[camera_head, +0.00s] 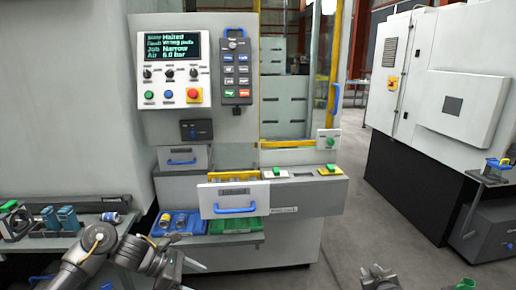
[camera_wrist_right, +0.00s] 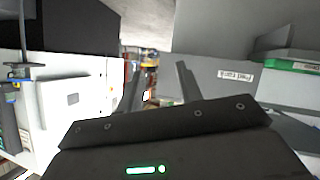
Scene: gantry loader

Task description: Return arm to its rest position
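My right gripper (camera_head: 380,277) shows at the bottom edge of the head view, right of the middle, low over the floor and apart from the machine. In the right wrist view its two fingers (camera_wrist_right: 157,88) stand apart with nothing between them. My left arm (camera_head: 97,245) comes in from the lower left of the head view.
The machine's open drawer (camera_head: 228,198) with a blue handle juts out. Below it are a blue tray (camera_head: 181,224) and a green tray (camera_head: 234,225). A side bench (camera_head: 60,240) holds parts at left. A white cabinet (camera_head: 440,90) stands right. The floor (camera_head: 365,215) between is clear.

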